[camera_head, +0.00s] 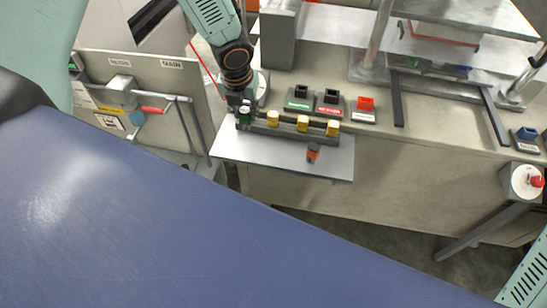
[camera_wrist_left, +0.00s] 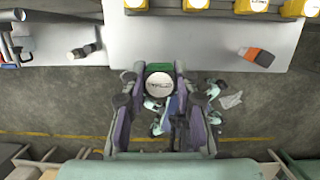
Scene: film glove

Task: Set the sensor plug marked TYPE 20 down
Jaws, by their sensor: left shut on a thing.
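My left gripper (camera_head: 245,118) is at the left end of the rack on the light shelf. In the left wrist view the gripper (camera_wrist_left: 160,100) is shut on a sensor plug (camera_wrist_left: 159,85) with a round pale face and a green part. The print on the face is too small to read surely. In that view the plug shows in front of the shelf's edge, with the floor behind; I cannot tell its height. My right gripper is not in view.
The shelf (camera_head: 225,150) bears a rack with yellow plugs (camera_head: 303,123) and a loose orange-and-black plug (camera_head: 313,152). A dark plug with a pale end (camera_wrist_left: 82,51) lies at left in the wrist view. Green (camera_head: 299,103), red (camera_head: 329,108) and orange-topped (camera_head: 364,115) holders stand behind.

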